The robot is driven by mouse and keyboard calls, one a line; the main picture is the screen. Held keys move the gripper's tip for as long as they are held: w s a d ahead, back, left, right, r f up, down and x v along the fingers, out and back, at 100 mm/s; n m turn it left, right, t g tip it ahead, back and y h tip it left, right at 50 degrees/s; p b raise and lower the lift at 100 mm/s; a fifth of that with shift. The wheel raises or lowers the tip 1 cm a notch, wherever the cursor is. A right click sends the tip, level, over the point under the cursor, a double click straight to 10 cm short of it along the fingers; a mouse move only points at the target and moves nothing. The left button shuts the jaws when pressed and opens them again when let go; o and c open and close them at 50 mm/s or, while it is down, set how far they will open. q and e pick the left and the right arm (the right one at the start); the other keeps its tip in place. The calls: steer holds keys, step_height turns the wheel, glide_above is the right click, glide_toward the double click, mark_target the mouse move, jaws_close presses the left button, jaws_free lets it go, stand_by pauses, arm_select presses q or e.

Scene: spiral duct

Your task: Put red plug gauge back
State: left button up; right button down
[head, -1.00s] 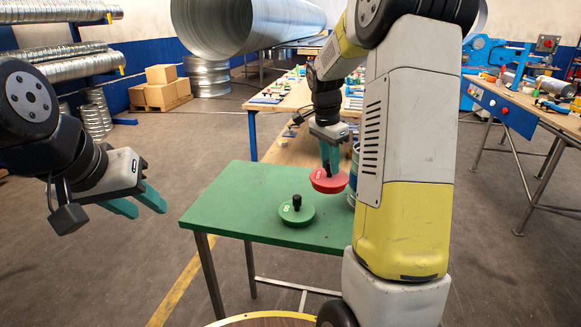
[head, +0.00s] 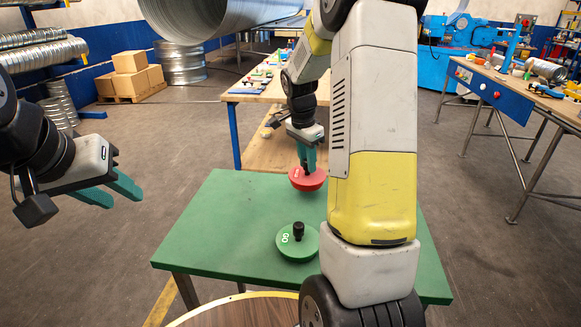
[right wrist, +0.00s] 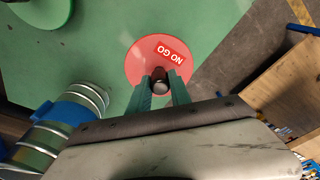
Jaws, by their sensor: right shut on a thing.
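The red plug gauge (head: 308,181), a disc marked NO GO with a dark knob, is in my right gripper (head: 306,166) near the far edge of the green table (head: 215,215). In the right wrist view, my right gripper (right wrist: 160,97) has its fingers shut around the knob, and the red disc (right wrist: 143,62) shows over the green top near its edge. The head view suggests it is lifted; the height is hard to tell. A green plug gauge (head: 290,246) with a black knob sits on the table, nearer me. My left gripper (head: 126,200) is open and empty, left of the table.
A silver ribbed duct piece with blue parts (right wrist: 72,118) is beside the gauge in the right wrist view. A wooden workbench (head: 262,150) stands behind the green table. A round wooden top (head: 235,312) is in front. The green table's left part is clear.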

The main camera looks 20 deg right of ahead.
mark_target(307, 174)
steer(key=shift+f, duration=2.05)
steer(key=c, duration=1.2)
jaws_free()
steer(key=shift+f, duration=0.15)
step_height(307, 174, up, 12)
steer(key=a, duration=0.2)
steer(key=shift+s+a+r+n+t+y, duration=0.9)
steer(key=shift+s+a+n, duration=1.25)
steer(key=shift+s, duration=1.85)
steer(key=shift+s+a+r+n+t+y, duration=0.45)
steer(key=shift+s+a+r+n+t, duration=0.85)
steer(key=shift+s+n, duration=2.15)
steer(key=shift+s+a+r+n+t+y, duration=0.65)
steer(key=shift+s+a+r+n, duration=1.3)
steer(key=shift+s, duration=2.65)
